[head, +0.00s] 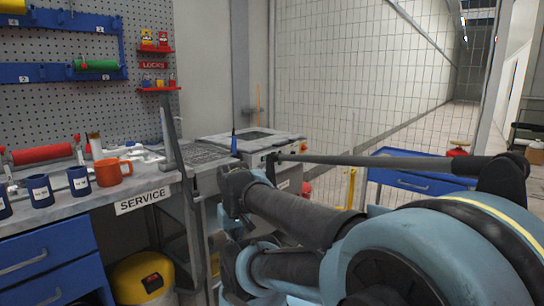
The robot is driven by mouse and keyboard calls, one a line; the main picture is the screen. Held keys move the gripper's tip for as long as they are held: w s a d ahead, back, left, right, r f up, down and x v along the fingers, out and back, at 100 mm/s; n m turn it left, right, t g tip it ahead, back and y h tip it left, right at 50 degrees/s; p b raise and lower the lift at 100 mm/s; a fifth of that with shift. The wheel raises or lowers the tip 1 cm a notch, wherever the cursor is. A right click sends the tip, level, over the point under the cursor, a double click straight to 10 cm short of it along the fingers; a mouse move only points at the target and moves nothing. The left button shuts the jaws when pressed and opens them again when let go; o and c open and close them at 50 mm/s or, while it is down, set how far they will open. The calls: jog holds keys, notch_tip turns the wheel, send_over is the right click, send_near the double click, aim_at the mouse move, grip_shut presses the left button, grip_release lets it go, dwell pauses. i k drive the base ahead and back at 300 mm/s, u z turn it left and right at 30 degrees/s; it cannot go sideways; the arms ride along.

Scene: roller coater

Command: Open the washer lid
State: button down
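What looks like the washer (282,158) is a pale grey cabinet past the end of the bench, in the middle of the head view. Its flat top (250,140) has a dark recessed area, and I cannot tell whether this is a lid or an opening. My arm fills the lower right and partly covers the cabinet's front. My gripper cannot be clearly made out, nor can its fingers.
A bench marked SERVICE (143,200) holds blue mugs (79,181) and an orange mug (108,172) at left. A yellow bin (141,279) stands below. A long dark bar (390,160) crosses before a blue cart (418,180). A mesh fence (340,80) stands behind.

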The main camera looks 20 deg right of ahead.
aim_at(250, 141)
jog(key=u, duration=0.2)
jog(key=k, duration=0.5)
jog(key=z, duration=0.3)
jog(key=i, duration=0.7)
jog(key=z, duration=0.8)
jog(key=i, duration=0.85)
jog(key=z, duration=0.05)
